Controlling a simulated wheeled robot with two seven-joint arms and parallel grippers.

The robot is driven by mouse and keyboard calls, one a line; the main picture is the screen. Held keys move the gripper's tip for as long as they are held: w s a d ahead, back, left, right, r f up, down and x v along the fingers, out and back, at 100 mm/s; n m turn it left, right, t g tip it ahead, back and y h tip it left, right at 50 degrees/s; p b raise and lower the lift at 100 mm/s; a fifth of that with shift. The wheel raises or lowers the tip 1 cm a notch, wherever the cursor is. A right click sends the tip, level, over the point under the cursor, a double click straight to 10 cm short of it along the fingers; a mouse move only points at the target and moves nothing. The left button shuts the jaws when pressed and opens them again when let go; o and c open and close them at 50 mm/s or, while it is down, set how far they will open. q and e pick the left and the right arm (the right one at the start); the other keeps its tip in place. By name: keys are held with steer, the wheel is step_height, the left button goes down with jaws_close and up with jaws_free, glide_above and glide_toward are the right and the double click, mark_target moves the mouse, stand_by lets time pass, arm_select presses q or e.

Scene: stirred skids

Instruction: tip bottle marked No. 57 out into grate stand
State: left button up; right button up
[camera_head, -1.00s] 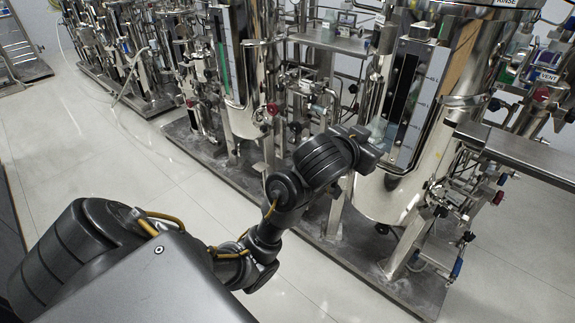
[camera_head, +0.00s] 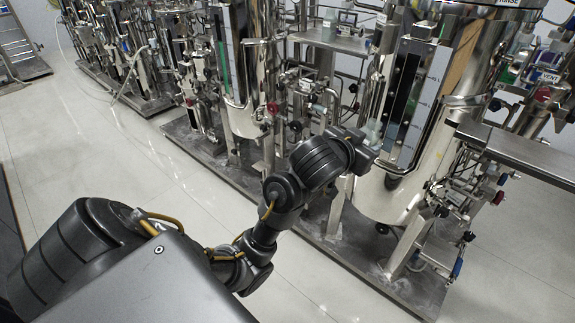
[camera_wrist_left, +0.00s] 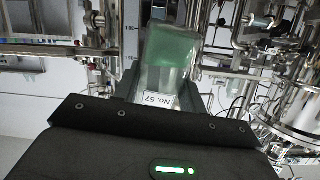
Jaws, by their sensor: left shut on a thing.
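A clear bottle (camera_wrist_left: 175,80) with a white label reading "No. 57" and green liquid is held in my left gripper (camera_wrist_left: 160,98). The label appears upside down in the left wrist view, and the green liquid lies at the end farther from the gripper body. In the head view my left gripper (camera_head: 366,147) is beside the large steel tank, with the pale bottle (camera_head: 374,131) just visible at its tip. I cannot tell the bottle's exact tilt. I cannot pick out the grate stand with certainty. My right gripper is out of view.
A large steel tank (camera_head: 428,165) with a level scale stands close behind the bottle. A second tank (camera_head: 246,115) is to the left. A metal shelf (camera_head: 333,41) stands at the back, and a flat metal ledge (camera_head: 525,153) juts in from the right. The pale floor at left is clear.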

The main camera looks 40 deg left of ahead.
arm_select(q)
steer(key=shift+w+a+f, duration=0.2)
steer(key=shift+a+f, duration=0.2)
steer(key=shift+f, duration=0.15)
steer(key=shift+a+f, duration=0.15)
steer(key=shift+w+a+f, duration=0.2)
steer(key=shift+a+f, duration=0.15)
steer(key=shift+f, duration=0.15)
steer(key=shift+w+a+f, duration=0.2)
steer(key=shift+a+f, duration=0.15)
steer(key=shift+f, duration=0.15)
steer(key=shift+w+a+n+y, duration=0.1)
steer(key=shift+a+n+y, duration=0.2)
steer(key=shift+a+n, duration=0.75)
steer(key=shift+w+d+r+m, duration=0.25)
steer(key=shift+d+r+m, duration=0.2)
steer(key=shift+d+r, duration=0.3)
steer(key=shift+c, duration=1)
steer(key=f, duration=0.2)
steer(key=a+f+m+p, duration=0.1)
steer(key=shift+a+f, duration=0.1)
steer(key=shift+f, duration=0.3)
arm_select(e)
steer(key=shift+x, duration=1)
